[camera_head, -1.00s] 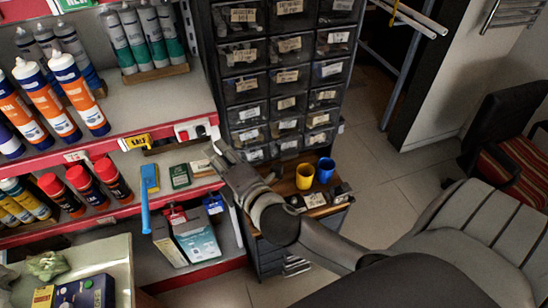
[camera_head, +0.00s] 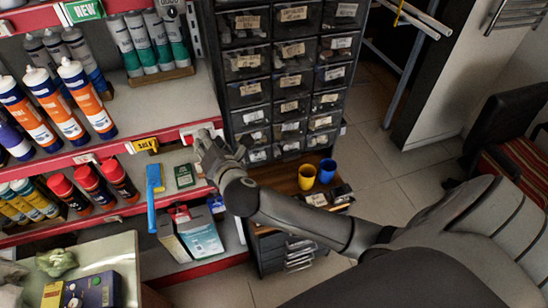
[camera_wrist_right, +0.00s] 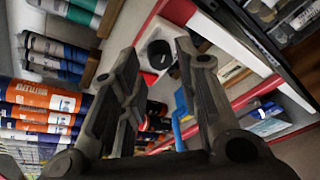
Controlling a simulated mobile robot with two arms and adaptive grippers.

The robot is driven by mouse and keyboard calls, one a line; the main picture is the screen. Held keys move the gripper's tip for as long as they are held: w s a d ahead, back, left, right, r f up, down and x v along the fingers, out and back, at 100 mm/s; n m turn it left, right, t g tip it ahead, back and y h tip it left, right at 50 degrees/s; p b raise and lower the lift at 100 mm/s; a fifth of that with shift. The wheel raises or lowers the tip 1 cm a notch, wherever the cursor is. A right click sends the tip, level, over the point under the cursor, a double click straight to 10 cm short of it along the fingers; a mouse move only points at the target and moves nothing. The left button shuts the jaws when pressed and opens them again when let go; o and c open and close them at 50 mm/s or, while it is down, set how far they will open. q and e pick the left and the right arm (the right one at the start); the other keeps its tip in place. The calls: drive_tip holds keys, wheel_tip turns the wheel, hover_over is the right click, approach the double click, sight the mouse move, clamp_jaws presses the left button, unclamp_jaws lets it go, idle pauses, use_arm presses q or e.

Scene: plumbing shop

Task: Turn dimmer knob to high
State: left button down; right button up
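The dimmer is a white plate with a round black knob (camera_wrist_right: 160,54), seen in the wrist view between and beyond my right fingertips. In the head view its white-and-red box (camera_head: 200,130) sits on the red shelf edge, partly covered by my right gripper (camera_head: 207,143). My right gripper (camera_wrist_right: 158,48) is open, with its two fingers apart on either side of the knob in the picture. I cannot tell whether they touch it. The knob's setting is not readable. My left gripper is not in view.
A yellow tag (camera_head: 146,146) is on the shelf edge left of the dimmer. Orange-and-white tubes (camera_head: 88,98) stand on the upper shelf. A black drawer cabinet (camera_head: 285,85) rises close on the right. Blue and yellow cups (camera_head: 327,170) stand below it.

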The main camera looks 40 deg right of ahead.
drive_tip(key=d+b+v, duration=0.1)
drive_tip(key=b+v, duration=0.1)
drive_tip(key=v, duration=0.6)
drive_tip(key=s+d+f+m+g, duration=0.1)
drive_tip(key=s+f+m+g, duration=0.2)
drive_tip(key=f, duration=0.6)
drive_tip(key=s+d+f+m+g+b, duration=0.1)
drive_tip(key=s+f+m+g, duration=0.2)
drive_tip(key=s+f+m, duration=0.4)
drive_tip(key=s+d+f+m+g+y+b, duration=0.1)
drive_tip(key=s+f+m+g, duration=0.2)
drive_tip(key=s+f+m, duration=0.3)
wheel_tip(320, 180, down, 5)
drive_tip(key=m, duration=0.3)
drive_tip(key=shift+g, duration=0.4)
drive_tip(key=shift+o, duration=0.4)
drive_tip(key=shift+r, duration=0.1)
